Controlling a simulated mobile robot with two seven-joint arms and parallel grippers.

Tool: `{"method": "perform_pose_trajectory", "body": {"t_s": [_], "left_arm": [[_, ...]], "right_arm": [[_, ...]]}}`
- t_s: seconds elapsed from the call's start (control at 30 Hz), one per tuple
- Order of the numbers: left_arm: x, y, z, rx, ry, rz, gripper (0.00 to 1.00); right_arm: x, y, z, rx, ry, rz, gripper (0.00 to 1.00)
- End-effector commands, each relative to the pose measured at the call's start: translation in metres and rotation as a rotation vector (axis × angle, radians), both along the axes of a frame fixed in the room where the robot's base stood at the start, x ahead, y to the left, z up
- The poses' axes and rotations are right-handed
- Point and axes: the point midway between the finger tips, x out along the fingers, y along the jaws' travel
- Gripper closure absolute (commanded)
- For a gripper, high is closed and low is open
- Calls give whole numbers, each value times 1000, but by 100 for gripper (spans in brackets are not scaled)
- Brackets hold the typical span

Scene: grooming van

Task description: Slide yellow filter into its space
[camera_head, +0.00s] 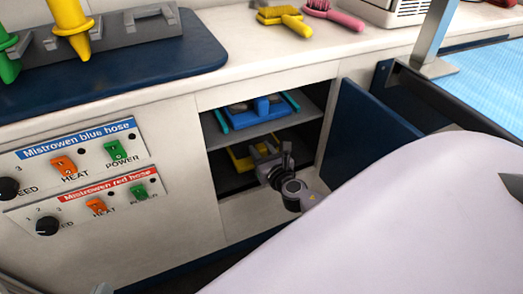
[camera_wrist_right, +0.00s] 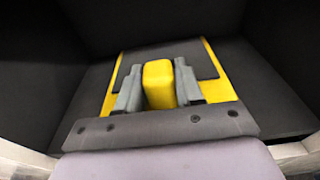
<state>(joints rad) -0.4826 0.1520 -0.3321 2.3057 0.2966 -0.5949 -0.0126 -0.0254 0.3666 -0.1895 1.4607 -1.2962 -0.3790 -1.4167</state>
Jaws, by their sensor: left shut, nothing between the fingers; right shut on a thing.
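The yellow filter (camera_head: 239,160) is in the lower compartment of the open cabinet, below the shelf. In the right wrist view the filter (camera_wrist_right: 222,88) is a yellow plate with a dark panel and a raised yellow handle. My right gripper (camera_head: 262,153) reaches into the cabinet; in its wrist view the fingers (camera_wrist_right: 158,84) are shut on the handle from both sides. The gripper hides the filter's near part. I cannot tell whether the filter is fully seated.
A blue filter (camera_head: 257,110) sits on the upper shelf (camera_head: 236,138) between teal rails. The blue cabinet door (camera_head: 366,135) stands open on the right. A control panel (camera_head: 85,170) is on the left. Brushes (camera_head: 285,17) lie on the counter above.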

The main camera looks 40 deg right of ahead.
Motion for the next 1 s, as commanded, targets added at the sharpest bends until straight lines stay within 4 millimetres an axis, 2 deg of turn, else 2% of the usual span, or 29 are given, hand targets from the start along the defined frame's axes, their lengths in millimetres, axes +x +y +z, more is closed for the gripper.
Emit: {"method": "perform_pose_trajectory", "body": {"t_s": [0.2, 0.23, 0.3, 0.67, 0.77, 1.0], "left_arm": [[0, 0, 0, 0, 0, 0, 100], [0, 0, 0, 0, 0, 0, 100], [0, 0, 0, 0, 0, 0, 100], [1, 1, 3, 5, -11, 2, 100], [1, 8, 13, 36, -58, 12, 100], [1, 1, 15, 4, -11, -1, 100]], "right_arm": [[0, 0, 1, -1, -2, 0, 94], [0, 0, 1, -1, -2, 0, 57], [0, 0, 1, -1, -2, 0, 34], [0, 0, 0, -1, 0, 0, 34], [0, 0, 0, -1, 0, 0, 34], [-36, 9, 6, 0, 3, 1, 34]]}}
